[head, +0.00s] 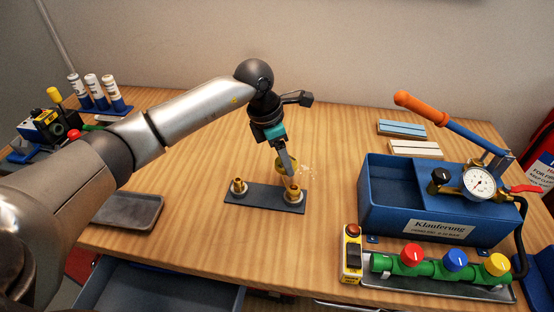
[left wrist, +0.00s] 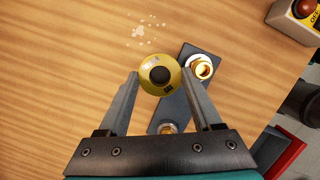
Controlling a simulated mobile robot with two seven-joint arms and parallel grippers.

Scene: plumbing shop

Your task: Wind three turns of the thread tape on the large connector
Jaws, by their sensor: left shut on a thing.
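My left gripper (head: 286,166) is shut on a yellow roll of thread tape (left wrist: 160,74) with a dark centre, held between the fingertips. The roll also shows in the head view (head: 281,163), partly behind a finger. A dark plate (head: 265,198) on the bench bears two brass connectors. The right one (head: 293,194), which looks like the large connector, is just below the roll in the picture; it shows beside the right finger in the left wrist view (left wrist: 201,67). The smaller connector (head: 239,186) stands at the plate's left end. I cannot tell whether tape touches the connector. My right gripper is not in view.
White specks (head: 308,170) lie on the wood behind the plate. A blue test pump (head: 400,205) with gauge and a green valve manifold (head: 440,268) fill the right side. A grey tray (head: 130,211) lies at left. Bare bench surrounds the plate.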

